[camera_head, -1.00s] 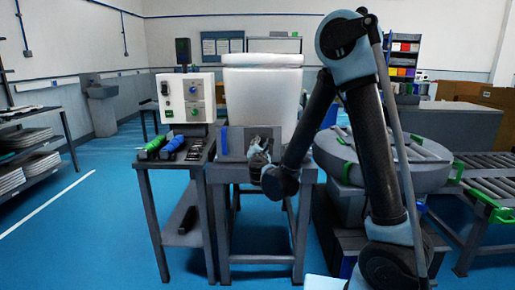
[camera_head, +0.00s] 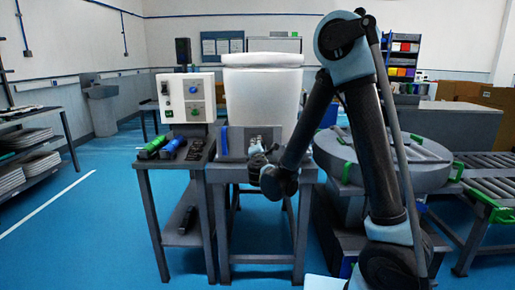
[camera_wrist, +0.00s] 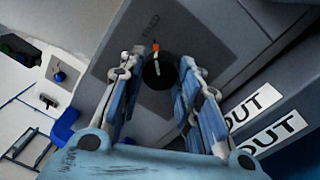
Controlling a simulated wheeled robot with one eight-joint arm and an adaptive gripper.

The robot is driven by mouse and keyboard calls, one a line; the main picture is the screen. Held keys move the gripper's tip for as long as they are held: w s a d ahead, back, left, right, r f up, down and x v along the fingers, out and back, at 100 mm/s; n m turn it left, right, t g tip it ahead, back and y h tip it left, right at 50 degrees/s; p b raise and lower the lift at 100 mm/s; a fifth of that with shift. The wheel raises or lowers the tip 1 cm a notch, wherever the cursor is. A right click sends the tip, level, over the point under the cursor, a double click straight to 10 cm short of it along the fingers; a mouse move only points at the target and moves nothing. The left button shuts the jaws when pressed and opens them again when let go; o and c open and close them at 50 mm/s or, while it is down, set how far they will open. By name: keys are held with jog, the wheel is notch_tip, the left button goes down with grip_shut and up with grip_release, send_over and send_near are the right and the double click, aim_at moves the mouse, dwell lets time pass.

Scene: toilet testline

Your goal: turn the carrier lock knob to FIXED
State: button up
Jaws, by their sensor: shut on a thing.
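The carrier lock knob (camera_wrist: 160,76) is a dark round knob with a white and orange pointer mark, on a grey panel (camera_wrist: 200,45) in the wrist view. The mark points up in the picture, towards faint lettering that seems to read FIXED (camera_wrist: 150,26). My gripper (camera_wrist: 158,62) has its blue-grey fingers on both sides of the knob and is shut on it. In the head view my gripper (camera_head: 258,148) is at the front of the grey stand, below the white tank (camera_head: 262,95). The knob is hidden there.
A control box (camera_head: 186,97) with a blue knob stands left of the tank. Green and blue tools (camera_head: 160,147) lie on the side table. A blue part (camera_wrist: 66,126) is left of my fingers. OUT labels (camera_wrist: 270,133) are at the right. A roller conveyor (camera_head: 485,187) stands right.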

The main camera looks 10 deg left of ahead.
jog(key=shift+d, duration=0.1)
jog(key=o, duration=1.1)
jog(key=shift+w+f, duration=0.1)
jog(key=shift+c, duration=0.2)
jog(key=v, duration=1.2)
